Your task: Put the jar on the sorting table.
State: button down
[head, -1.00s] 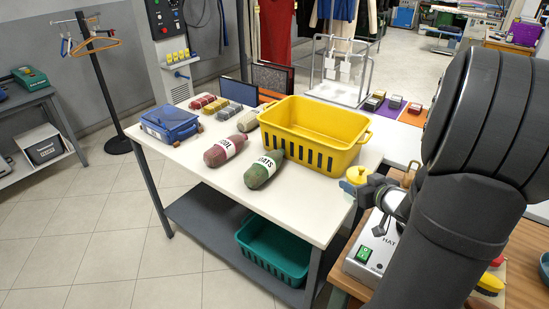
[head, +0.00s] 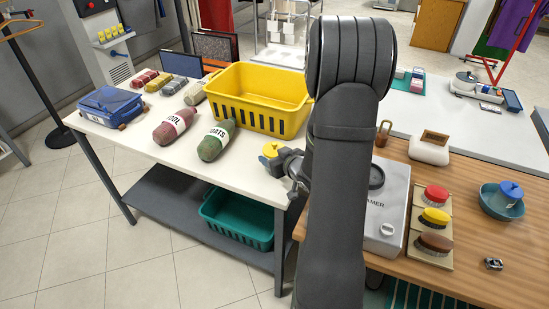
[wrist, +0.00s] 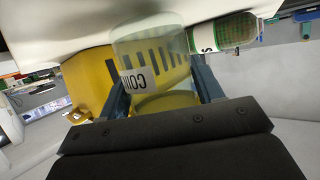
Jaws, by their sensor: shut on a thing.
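The jar is clear with a yellow lid (head: 270,149) and a white label. In the wrist view the jar (wrist: 150,50) sits between my two fingers, its label partly readable as "COIN". My gripper (head: 284,158) is shut on it; the arm hides part of the gripper in the head view. The sorting table (head: 255,180) is white-topped on dark legs. The jar is at its right part, in front of the yellow basket. I cannot tell whether the jar's base touches the tabletop.
On the table are the yellow basket (head: 262,112), a red bottle (head: 176,124), a green bottle (head: 216,140) and a blue case (head: 110,103). A teal crate (head: 238,215) is on the lower shelf. A wooden counter (head: 480,250) with brushes stands right. The table's front strip is clear.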

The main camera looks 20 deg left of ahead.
jog(key=shift+f, duration=0.4)
jog(key=shift+c, duration=2)
grip_release()
jog(key=shift+f, duration=0.15)
jog(key=shift+d+r, duration=0.1)
jog(key=shift+r, duration=0.15)
jog(key=v, duration=1.1)
jog(key=shift+s+d, duration=0.25)
jog(key=shift+s, duration=0.05)
